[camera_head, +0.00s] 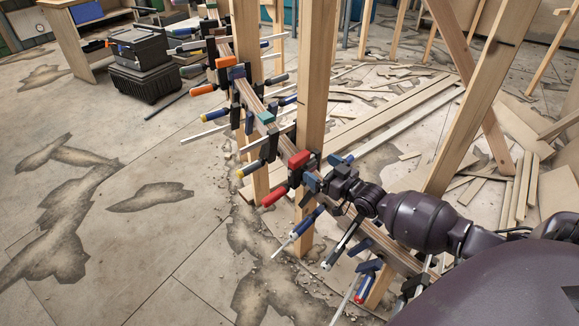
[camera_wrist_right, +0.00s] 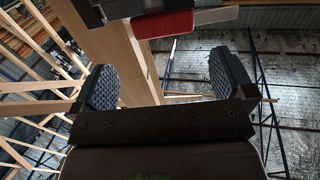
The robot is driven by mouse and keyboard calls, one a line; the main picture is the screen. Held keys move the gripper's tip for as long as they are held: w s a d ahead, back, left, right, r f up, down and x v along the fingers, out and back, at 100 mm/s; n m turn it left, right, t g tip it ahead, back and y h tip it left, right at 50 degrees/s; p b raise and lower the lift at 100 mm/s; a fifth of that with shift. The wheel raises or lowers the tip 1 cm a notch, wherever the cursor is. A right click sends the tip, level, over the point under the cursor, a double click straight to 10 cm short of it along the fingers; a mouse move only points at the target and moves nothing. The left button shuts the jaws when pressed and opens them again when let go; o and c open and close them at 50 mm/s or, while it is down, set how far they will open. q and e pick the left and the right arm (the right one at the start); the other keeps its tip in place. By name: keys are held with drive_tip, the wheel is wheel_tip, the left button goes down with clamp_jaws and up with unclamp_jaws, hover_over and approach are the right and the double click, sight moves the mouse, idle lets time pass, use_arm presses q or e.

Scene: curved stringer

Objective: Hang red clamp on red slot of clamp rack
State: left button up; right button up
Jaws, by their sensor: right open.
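A red clamp (camera_head: 300,160) with a red handle (camera_head: 273,196) sits on the curved wooden stringer (camera_head: 252,101), near the middle of the head view. My right gripper (camera_head: 336,180) is just right of it, close to the stringer. In the right wrist view my right gripper (camera_wrist_right: 165,82) has its two dark ribbed fingers wide apart with nothing between them. A red clamp part (camera_wrist_right: 162,24) shows beyond the fingers at the top. My left gripper is not in view. I cannot make out a clamp rack or a red slot.
Several clamps with blue, orange and green parts line the stringer on both sides of the red clamp. A wooden post (camera_head: 316,80) rises right behind it. Black cases (camera_head: 140,62) stand at the back left. Planks litter the floor at right; the left floor is open.

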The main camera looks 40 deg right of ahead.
sight(303, 159)
drive_tip(key=shift+w+a, duration=0.2)
drive_tip(key=shift+w, duration=0.85)
drive_tip(key=w, duration=0.1)
drive_tip(key=w+b, duration=0.1)
drive_tip(key=w+a, duration=0.1)
drive_tip(key=w, duration=0.1)
drive_tip(key=shift+a+f, duration=0.1)
drive_tip(key=shift+f, duration=0.25)
drive_tip(key=shift+w+a+b, duration=0.1)
drive_tip(key=shift+w+b, duration=0.25)
drive_tip(key=shift+w, duration=0.3)
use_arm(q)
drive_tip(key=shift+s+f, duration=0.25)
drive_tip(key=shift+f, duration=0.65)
use_arm(e)
drive_tip(key=shift+r, duration=0.15)
drive_tip(key=shift+c, duration=0.2)
drive_tip(key=c, duration=1.2)
drive_tip(key=shift+c, duration=0.5)
